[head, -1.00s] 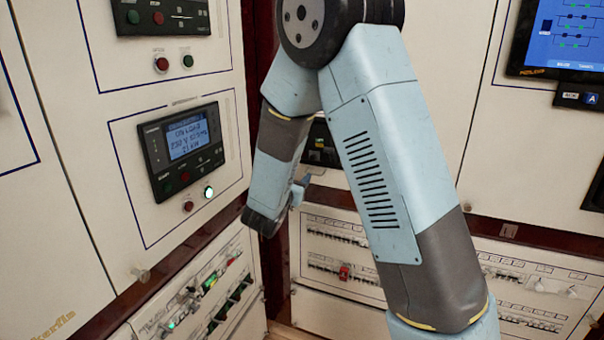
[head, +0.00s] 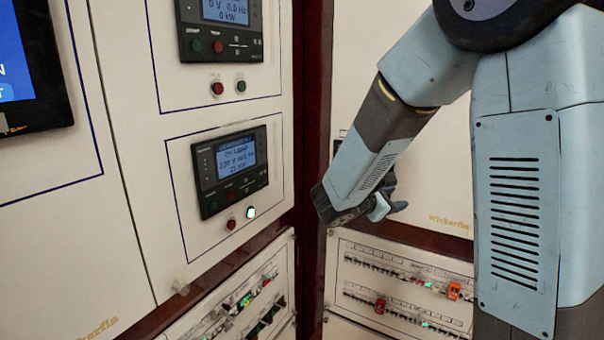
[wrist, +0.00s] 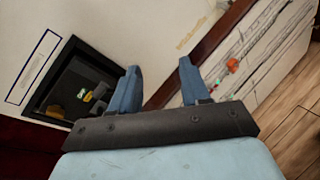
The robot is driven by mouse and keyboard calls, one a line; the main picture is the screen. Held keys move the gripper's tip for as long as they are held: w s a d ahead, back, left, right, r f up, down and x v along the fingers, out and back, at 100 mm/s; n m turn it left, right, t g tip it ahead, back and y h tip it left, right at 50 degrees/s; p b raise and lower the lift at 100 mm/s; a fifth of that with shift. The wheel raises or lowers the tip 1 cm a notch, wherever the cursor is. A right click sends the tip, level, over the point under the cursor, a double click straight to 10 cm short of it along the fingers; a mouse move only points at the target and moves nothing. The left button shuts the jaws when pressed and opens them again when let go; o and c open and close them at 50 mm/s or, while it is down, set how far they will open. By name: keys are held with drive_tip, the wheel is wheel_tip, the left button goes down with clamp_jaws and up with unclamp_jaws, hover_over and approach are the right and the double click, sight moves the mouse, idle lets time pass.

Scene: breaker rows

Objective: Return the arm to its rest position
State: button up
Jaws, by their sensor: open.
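My gripper (head: 388,207) is near the corner of the panels in the head view, in front of the right-hand cabinet wall and above its lower breaker rows. In the wrist view my gripper (wrist: 158,85) has its two blue fingers apart with nothing between them. Part of the gripper is hidden behind my own wrist in the head view. My folded arm fills the right side of the head view.
A control unit with a lit screen (head: 230,168) is on the left panel, with breakers (head: 242,302) below. Right breaker rows carry a red piece (head: 380,305) and an orange piece (head: 454,291). A dark recessed panel (wrist: 80,90) and wooden floor (wrist: 295,120) show in the wrist view.

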drive_tip(key=s+d+r+m+g+y, duration=0.1)
drive_tip(key=s+d+m+g+y, duration=0.15)
drive_tip(key=s+m, duration=0.4)
drive_tip(key=s+d+r+m+g+y, duration=0.2)
drive_tip(key=s+d+m+g, duration=0.2)
drive_tip(key=s, duration=0.5)
drive_tip(key=s+a+r+m+t+y, duration=0.3)
drive_tip(key=s+a+m+y, duration=0.3)
drive_tip(key=s, duration=0.5)
drive_tip(key=r+m+y, duration=0.1)
drive_tip(key=m+y, duration=0.1)
drive_tip(key=m, duration=0.1)
drive_tip(key=shift+a+r, duration=0.15)
drive_tip(key=shift+a, duration=0.1)
idle(2.1)
